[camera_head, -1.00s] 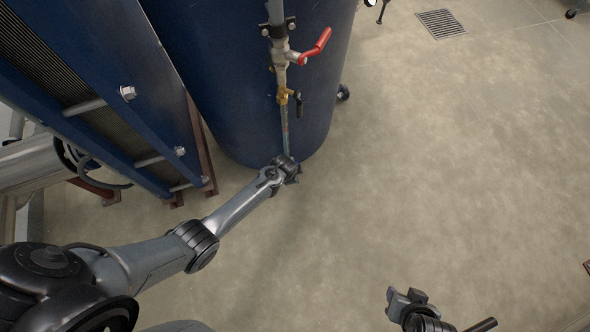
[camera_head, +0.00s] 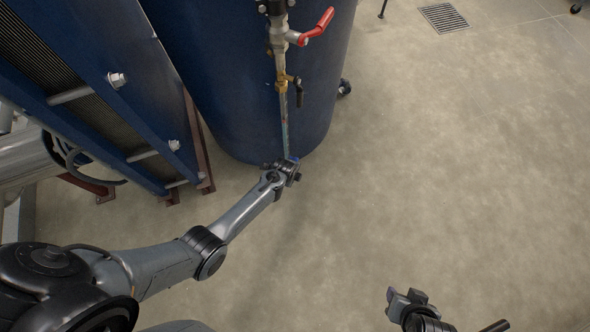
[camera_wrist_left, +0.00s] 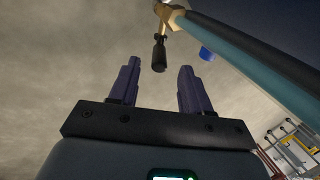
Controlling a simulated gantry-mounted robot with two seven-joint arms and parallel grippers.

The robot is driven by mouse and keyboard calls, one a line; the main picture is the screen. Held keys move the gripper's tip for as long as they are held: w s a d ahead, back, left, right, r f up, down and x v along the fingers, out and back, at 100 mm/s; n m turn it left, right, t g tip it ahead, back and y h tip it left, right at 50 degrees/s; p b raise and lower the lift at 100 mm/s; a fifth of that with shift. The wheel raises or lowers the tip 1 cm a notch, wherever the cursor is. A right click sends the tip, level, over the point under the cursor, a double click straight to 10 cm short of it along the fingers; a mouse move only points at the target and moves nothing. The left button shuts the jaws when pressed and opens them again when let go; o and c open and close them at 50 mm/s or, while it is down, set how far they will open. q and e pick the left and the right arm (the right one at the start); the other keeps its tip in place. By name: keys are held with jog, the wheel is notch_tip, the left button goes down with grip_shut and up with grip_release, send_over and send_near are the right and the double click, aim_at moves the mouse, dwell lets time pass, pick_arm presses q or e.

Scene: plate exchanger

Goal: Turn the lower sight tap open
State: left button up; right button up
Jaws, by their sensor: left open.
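The sight tube (camera_head: 284,127) runs down the front of the blue tank in the head view. A brass upper tap (camera_head: 281,86) with a black lever sits at its top. My left gripper (camera_head: 292,167) is at the tube's bottom end and hides the lower tap area. In the left wrist view, my open left gripper (camera_wrist_left: 158,80) has empty jaws. A brass tap (camera_wrist_left: 169,15) with a black handle (camera_wrist_left: 159,54) shows beyond the fingertips, with the handle apart from both fingers. I cannot tell for certain that it is the lower one. My right gripper (camera_head: 408,300) is away at the bottom right.
A red-levered valve (camera_head: 316,28) is above the tube on the tank (camera_head: 230,80). The blue plate exchanger (camera_head: 110,110) stands left, close to my left arm. In the wrist view, a small blue part (camera_wrist_left: 207,54) is beside the tube.

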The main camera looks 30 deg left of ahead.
pick_arm(q)
jog(key=b+x, duration=0.4)
jog(key=x, duration=0.1)
jog(key=shift+f, duration=0.35)
jog(key=shift+w+f+b, duration=0.3)
jog(key=shift+f+b, duration=0.1)
jog(key=shift+b, duration=0.05)
jog(key=shift+c, duration=0.3)
grip_shut()
